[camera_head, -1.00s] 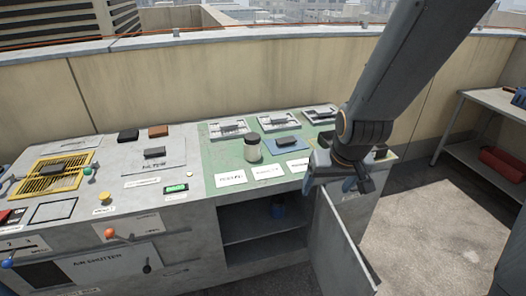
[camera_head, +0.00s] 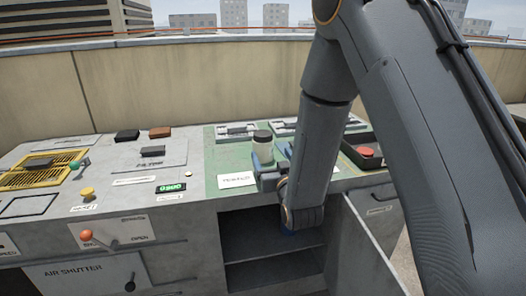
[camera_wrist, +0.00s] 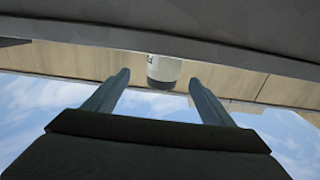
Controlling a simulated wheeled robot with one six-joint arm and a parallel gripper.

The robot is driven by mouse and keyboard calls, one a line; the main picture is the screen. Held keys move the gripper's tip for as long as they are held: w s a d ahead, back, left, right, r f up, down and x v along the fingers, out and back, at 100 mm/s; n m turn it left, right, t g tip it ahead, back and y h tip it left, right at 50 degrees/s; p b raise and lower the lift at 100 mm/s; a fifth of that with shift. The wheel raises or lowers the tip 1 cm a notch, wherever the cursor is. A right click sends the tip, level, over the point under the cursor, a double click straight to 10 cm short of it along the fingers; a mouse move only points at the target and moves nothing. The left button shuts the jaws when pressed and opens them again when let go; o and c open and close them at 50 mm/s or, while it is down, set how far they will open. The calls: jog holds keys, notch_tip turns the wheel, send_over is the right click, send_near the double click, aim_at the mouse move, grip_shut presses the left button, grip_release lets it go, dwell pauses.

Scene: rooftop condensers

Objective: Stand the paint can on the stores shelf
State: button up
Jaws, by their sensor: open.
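A pale cylindrical can with a grey lid (camera_head: 262,146) stands upright on the green area of the bench top. It fits the paint can, and it shows in the wrist view (camera_wrist: 164,70) with dark lettering on its side. In the wrist view the can lines up with the gap between the fingers (camera_wrist: 159,78). I cannot tell whether it is between them. Under the bench is an open compartment with a shelf (camera_head: 250,246); a blue item in it is mostly hidden by my arm.
The open compartment door (camera_head: 365,250) sticks out to the right. A white label card (camera_head: 237,180) lies left of my gripper. A dark tray with a red item (camera_head: 367,153) sits at the right. Knobs and a yellow grate (camera_head: 40,166) are on the left.

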aim_at(266, 147)
jog(key=x, duration=0.6)
jog(key=shift+w+a+f, duration=0.1)
jog(key=shift+w+a, duration=0.15)
jog(key=shift+a, duration=0.25)
jog(key=c, duration=1.4)
jog(key=shift+c, duration=0.9)
